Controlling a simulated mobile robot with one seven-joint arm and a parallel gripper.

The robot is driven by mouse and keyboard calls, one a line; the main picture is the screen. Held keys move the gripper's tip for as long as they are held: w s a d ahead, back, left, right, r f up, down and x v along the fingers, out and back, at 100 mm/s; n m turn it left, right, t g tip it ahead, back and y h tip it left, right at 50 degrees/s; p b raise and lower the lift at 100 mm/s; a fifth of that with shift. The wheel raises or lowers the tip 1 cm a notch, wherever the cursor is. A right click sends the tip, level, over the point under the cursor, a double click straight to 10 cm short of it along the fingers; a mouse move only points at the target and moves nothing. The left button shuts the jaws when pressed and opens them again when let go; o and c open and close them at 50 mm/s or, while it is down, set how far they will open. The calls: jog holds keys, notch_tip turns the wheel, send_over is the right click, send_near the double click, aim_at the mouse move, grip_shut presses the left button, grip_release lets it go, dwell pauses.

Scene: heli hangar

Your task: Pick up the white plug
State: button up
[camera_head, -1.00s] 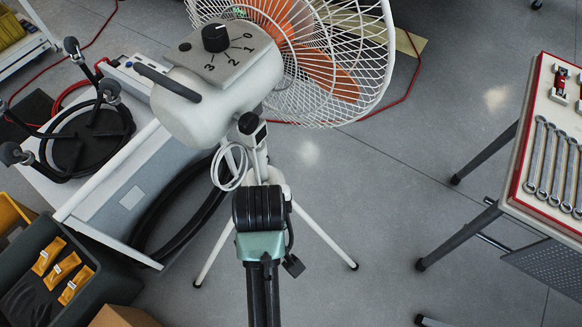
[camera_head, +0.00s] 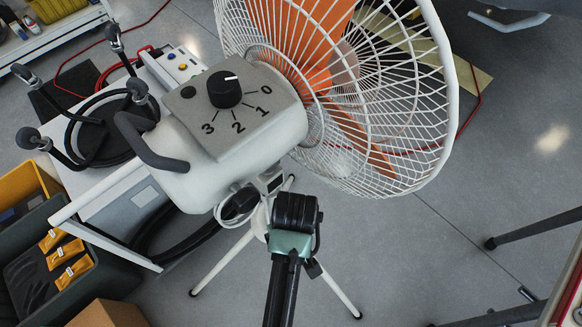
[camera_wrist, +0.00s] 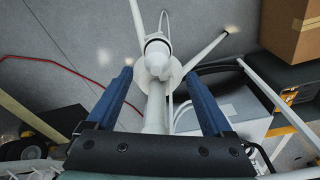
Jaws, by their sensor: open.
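My gripper (camera_wrist: 158,74) is open in the wrist view, with its two blue fingers apart. The white pole of the fan stand (camera_wrist: 155,112) runs between the fingers, and I see no contact. A white rounded piece with a dark ring (camera_wrist: 157,46) shows just past the fingertips with a thin white cable by it. It may be the white plug, but I cannot tell for sure. In the head view the white cable (camera_head: 238,209) hangs coiled under the fan's motor housing (camera_head: 235,125). My arm hides part of the stand there, and the fingers cannot be made out.
The fan cage (camera_head: 350,100) reaches over the space beside my arm. A white cart (camera_head: 115,205) with black hoses stands left. A dark bin (camera_head: 45,265) and a cardboard box (camera_head: 108,314) are at lower left.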

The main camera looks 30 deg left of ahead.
jog(key=f, duration=0.4)
jog(key=f+b, duration=0.1)
jog(key=shift+w+f, duration=0.25)
jog(key=shift+f, duration=0.15)
grip_shut()
